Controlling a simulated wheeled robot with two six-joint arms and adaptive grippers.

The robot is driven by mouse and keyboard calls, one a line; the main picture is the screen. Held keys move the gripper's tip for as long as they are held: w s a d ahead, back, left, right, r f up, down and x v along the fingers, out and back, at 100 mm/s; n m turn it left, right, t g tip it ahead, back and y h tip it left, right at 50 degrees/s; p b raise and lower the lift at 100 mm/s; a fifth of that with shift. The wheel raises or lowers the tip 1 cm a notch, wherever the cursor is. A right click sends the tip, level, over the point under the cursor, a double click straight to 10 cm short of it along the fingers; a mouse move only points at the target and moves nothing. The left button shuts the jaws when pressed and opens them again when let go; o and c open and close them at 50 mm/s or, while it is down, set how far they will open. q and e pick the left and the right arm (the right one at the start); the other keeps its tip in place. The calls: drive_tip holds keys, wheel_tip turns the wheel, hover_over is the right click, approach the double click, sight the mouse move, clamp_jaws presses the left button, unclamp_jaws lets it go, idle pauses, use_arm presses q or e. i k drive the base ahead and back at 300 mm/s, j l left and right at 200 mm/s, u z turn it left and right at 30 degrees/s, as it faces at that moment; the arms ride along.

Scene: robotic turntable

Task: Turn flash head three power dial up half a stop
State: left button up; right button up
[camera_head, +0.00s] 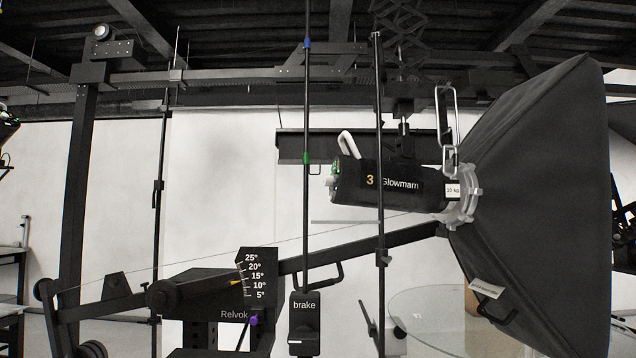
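Flash head three (405,186) is a black cylinder marked with a yellow 3 and "Glowmarn". It hangs level in the middle of the head view, with its rear end to the left. A small green light and some small controls (335,181) show edge-on at that rear end. The power dial and its setting cannot be made out. A large black softbox (540,200) is fixed to the head's right end by a grey ring (468,205).
A thin dark pole (379,110) passes in front of the flash head, and another (306,110) stands left of its rear. A sloping boom (350,247), an angle scale (256,276) and a "brake" block (304,325) lie below. A round glass table (425,305) stands lower right.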

sight(328, 181)
drive_tip(key=i+j+z, duration=0.6)
drive_tip(key=j, duration=0.25)
drive_tip(key=i+j+z, duration=0.2)
drive_tip(key=j, duration=0.15)
drive_tip(key=i+j+z, duration=0.2)
drive_tip(key=j, duration=0.15)
drive_tip(key=k+l, duration=0.1)
drive_tip(key=l+z, duration=0.15)
drive_tip(key=l, duration=0.15)
drive_tip(key=k, duration=0.05)
